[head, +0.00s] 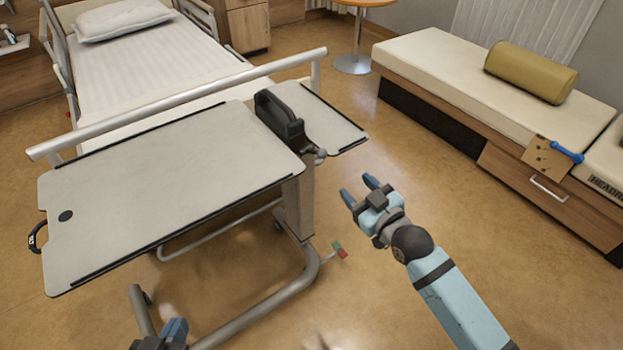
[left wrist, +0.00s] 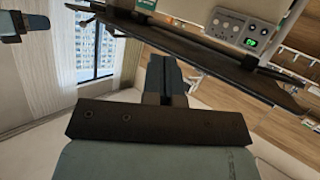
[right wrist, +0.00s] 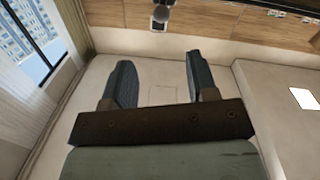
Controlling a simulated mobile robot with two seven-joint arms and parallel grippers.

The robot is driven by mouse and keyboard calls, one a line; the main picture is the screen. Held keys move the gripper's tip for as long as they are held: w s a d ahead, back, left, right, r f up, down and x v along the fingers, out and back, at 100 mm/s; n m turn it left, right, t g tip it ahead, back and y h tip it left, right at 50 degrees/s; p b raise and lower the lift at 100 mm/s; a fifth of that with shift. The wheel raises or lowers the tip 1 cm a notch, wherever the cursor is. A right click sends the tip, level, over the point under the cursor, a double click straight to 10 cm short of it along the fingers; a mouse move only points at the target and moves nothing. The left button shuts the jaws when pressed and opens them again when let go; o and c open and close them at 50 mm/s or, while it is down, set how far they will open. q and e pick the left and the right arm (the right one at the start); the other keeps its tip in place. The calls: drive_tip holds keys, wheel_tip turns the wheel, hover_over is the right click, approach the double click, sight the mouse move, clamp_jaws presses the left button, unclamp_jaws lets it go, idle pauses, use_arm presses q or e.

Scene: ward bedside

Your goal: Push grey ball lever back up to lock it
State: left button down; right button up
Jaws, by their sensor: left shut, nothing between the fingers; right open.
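The grey ball lever (head: 320,154) sits at the edge of the overbed table (head: 170,160), beside the black upright housing (head: 280,115) between its two tops. It is small here, and I cannot tell its exact angle. My left gripper (head: 172,330) is shut and empty at the bottom of the head view, near the table's base frame.
The bed (head: 160,60) stands behind the table. A cream bench (head: 450,70) with an olive bolster (head: 531,72) is at the right. The table's column (head: 299,205) and a red-green pedal (head: 340,250) are left of my right arm. Floor between table and bench is clear.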

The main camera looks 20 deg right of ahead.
sight(325, 157)
drive_tip(key=b+x, duration=0.3)
drive_tip(key=x, duration=0.9)
drive_tip(key=shift+w+a+f, duration=0.1)
drive_tip(key=shift+w+a, duration=0.1)
drive_tip(key=shift+w, duration=0.2)
drive_tip(key=shift+w+a, duration=0.15)
drive_tip(key=shift+w, duration=0.35)
use_arm(q)
drive_tip(key=r+t, duration=0.1)
drive_tip(key=d+r+t+h, duration=0.1)
drive_tip(key=r, duration=0.1)
drive_tip(key=w+d+r+t+h, duration=0.1)
drive_tip(key=r, duration=0.1)
drive_tip(key=shift+w, duration=0.1)
use_arm(e)
clamp_jaws()
